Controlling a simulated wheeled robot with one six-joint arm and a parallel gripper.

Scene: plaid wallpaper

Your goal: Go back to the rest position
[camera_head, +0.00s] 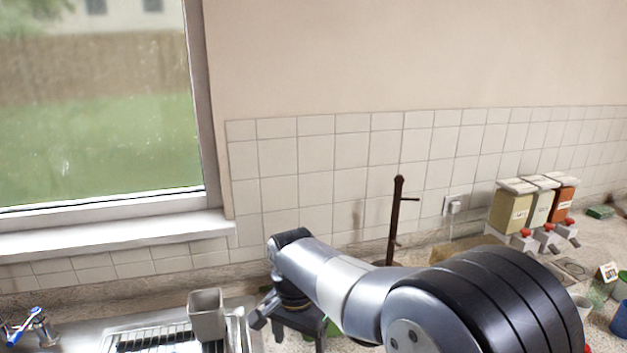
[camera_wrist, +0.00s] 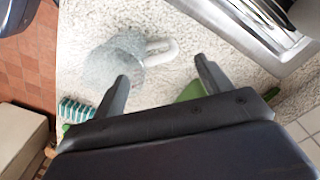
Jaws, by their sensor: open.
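My gripper (camera_head: 288,328) is over the counter beside the sink in the head view, at the lower middle, with my arm reaching out from the lower right. In the wrist view my gripper (camera_wrist: 161,74) is open, its two dark fingers spread apart with nothing held between them. A grey speckled mug (camera_wrist: 108,66) with a white handle is on the counter beyond the fingers. The left fingertip overlaps the mug in the picture; I cannot tell if they touch. A green item (camera_wrist: 190,92) is partly hidden behind the right finger.
A sink with a drain rack (camera_head: 165,338) and a grey square cup (camera_head: 206,315) is to the left. A dark upright stand (camera_head: 396,220) is behind my arm. Dispensers (camera_head: 511,206) stand at the right. A striped item (camera_wrist: 75,110) is near the counter's edge.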

